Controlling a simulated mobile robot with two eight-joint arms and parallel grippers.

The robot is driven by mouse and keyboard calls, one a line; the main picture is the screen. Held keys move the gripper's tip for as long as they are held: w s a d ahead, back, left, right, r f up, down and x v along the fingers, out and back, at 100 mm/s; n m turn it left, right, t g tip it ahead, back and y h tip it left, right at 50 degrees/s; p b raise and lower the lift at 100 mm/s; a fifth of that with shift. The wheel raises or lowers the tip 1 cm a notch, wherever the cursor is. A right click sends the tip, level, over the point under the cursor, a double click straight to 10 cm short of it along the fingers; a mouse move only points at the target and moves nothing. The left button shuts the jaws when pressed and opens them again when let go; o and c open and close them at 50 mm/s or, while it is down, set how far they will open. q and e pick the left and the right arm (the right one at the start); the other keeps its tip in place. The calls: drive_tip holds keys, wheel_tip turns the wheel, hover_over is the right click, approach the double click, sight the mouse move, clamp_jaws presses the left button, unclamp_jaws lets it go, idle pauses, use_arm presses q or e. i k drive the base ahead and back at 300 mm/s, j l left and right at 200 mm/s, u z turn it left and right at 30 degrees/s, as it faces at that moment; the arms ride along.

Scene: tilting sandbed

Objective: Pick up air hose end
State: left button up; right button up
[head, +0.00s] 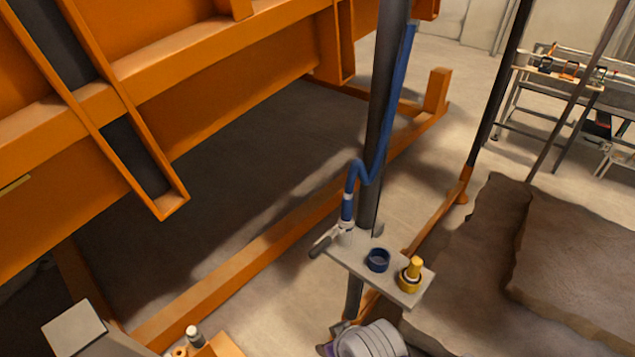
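The blue air hose (397,95) runs down along a dark upright post and bends in a loop beside it. Its lower end (347,208) points down to a pale fitting with a grey handle-like part (325,241), at the left end of a small grey shelf (340,258). The hose end seems to rest at the shelf; whether it is fastened there I cannot tell. A dark blue ring (378,260) and a yellow fitting (411,275) sit farther right on the shelf. Neither of my grippers is in view.
A large orange steel frame (240,75) fills the left, with a lower orange beam (270,250) near the floor. Brown rock-like slabs (575,250) lie at right. A grey ribbed round thing (368,341) is below the shelf. A workbench (555,75) stands at back right.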

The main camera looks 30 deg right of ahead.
sight(347, 218)
drive_tip(key=z, duration=1.5)
